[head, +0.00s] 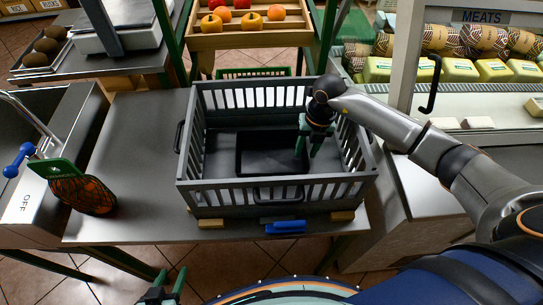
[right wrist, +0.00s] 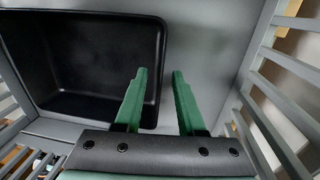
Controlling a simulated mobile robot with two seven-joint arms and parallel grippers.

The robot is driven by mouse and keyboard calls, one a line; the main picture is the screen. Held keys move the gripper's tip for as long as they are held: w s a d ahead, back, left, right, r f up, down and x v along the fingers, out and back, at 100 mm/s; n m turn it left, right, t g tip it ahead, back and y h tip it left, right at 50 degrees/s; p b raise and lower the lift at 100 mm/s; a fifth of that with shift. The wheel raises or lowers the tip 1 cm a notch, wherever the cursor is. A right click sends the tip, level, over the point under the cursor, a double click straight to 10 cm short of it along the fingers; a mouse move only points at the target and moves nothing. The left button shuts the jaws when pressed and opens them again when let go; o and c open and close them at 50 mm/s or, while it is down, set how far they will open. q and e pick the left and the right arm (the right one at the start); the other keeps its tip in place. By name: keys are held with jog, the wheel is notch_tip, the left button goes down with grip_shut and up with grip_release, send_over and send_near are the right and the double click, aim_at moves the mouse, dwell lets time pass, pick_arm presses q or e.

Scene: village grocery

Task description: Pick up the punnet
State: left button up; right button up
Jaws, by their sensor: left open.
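The punnet (head: 272,152) is a black, empty, rectangular tray lying in the grey slatted crate (head: 262,195). In the right wrist view the punnet (right wrist: 80,60) fills the left side. My right gripper (head: 308,150) points down inside the crate at the punnet's right end. In the wrist view its open green fingers (right wrist: 157,75) lie either side of the punnet's right wall in the picture, with nothing between them. I cannot tell how far above the rim the tips are. My left gripper (head: 167,285) is open and empty at the bottom edge, away from the crate.
The crate stands on a grey table (head: 130,165). A blue-handled object (head: 286,227) lies at its front edge. A net bag of orange-red produce (head: 85,190) stands at the left by a sink. A wooden fruit tray (head: 250,38) is behind.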

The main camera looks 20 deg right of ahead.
grip_shut()
dwell(1.4)
